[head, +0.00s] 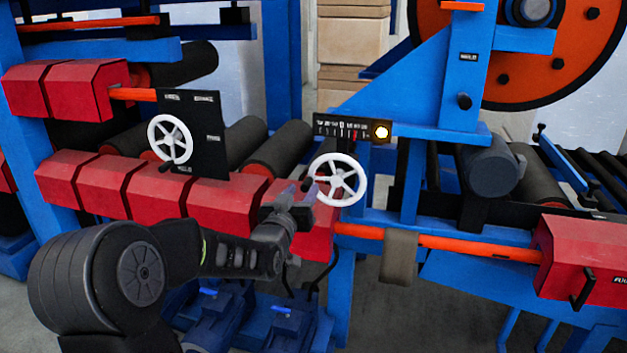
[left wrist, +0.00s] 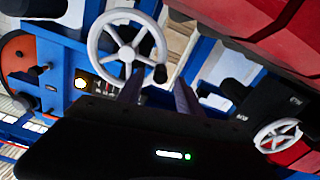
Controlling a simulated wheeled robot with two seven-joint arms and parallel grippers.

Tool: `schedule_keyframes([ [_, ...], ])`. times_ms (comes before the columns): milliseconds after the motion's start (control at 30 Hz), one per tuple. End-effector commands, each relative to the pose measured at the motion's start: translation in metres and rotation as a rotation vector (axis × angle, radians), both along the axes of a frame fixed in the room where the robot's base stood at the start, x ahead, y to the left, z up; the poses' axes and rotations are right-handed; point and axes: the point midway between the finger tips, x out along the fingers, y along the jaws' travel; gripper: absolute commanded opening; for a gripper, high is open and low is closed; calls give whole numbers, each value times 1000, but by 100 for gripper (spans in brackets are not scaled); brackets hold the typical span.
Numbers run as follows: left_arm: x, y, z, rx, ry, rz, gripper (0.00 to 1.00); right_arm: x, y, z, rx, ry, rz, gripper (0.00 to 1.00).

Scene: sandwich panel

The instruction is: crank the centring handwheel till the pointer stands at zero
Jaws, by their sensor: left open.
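A white spoked handwheel (head: 338,180) with a dark crank knob (head: 305,184) on its left side sits below a black scale plate (head: 341,128). A small red pointer (head: 354,135) shows on the scale, apparently right of the zero; its exact reading is too small to tell. My left gripper (head: 309,195) is open at the wheel's lower left, close to the knob. In the left wrist view the wheel (left wrist: 126,54) is ahead of the spread fingers, and the knob (left wrist: 160,74) appears between and beyond the fingertips. Contact cannot be told. My right gripper is out of view.
A second white handwheel (head: 170,139) on a black plate (head: 208,140) stands to the left. A lit lamp (head: 381,132) is beside the scale. Red covers (head: 220,205) and an orange bar (head: 440,241) run below the wheels. Blue frame posts (head: 460,75) rise behind.

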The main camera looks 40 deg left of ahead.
Motion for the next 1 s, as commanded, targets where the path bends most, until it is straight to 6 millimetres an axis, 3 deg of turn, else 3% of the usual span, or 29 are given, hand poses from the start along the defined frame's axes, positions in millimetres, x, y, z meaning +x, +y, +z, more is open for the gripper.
schedule_keyframes([
  [500, 64, 22, 0, -1, 2, 0, 42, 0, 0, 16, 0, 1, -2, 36],
  [867, 70, 24, -1, 0, 1, 0, 42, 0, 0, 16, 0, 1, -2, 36],
  [1000, 70, 24, -1, 0, 1, 0, 31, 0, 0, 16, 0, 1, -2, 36],
])
